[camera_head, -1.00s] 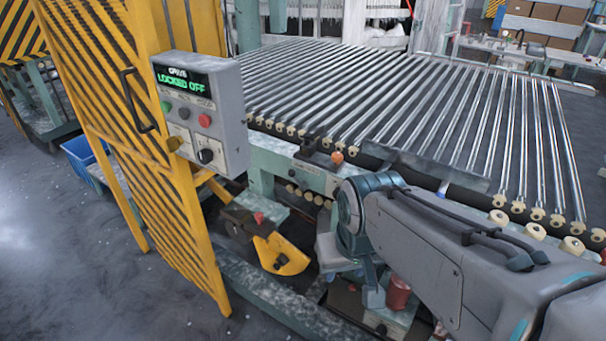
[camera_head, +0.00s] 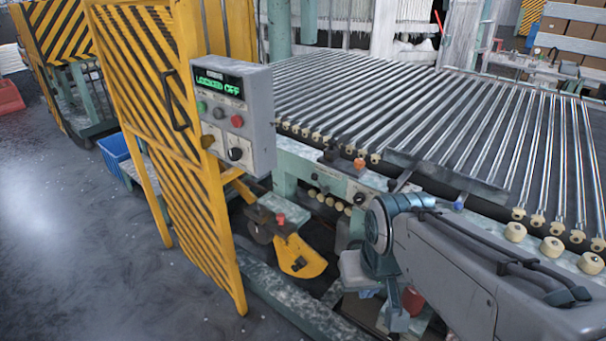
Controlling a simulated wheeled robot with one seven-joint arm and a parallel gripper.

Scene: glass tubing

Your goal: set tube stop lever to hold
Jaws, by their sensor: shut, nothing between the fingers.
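I cannot tell for sure which part is the tube stop lever. Small knobs stand along the near rail of the roller bed: an orange one (camera_head: 360,163), a dark one (camera_head: 331,155) and a blue one (camera_head: 458,204). A dark flat plate (camera_head: 450,177) lies by the near tube ends between the orange and blue knobs. No hold marking is readable. My arm comes in from the lower right and bends down at its teal-ringed joint. My gripper (camera_head: 397,320) seems to hang below this joint, shut and empty, small and partly hidden, below the rail and touching no knob.
A grey control box (camera_head: 262,135) reading "LOCKED OFF" hangs by a yellow striped guard gate (camera_head: 165,160). Glass tubes (camera_head: 400,110) fill the bed. A yellow bracket (camera_head: 300,257) and a red cup (camera_head: 413,301) sit low near my arm.

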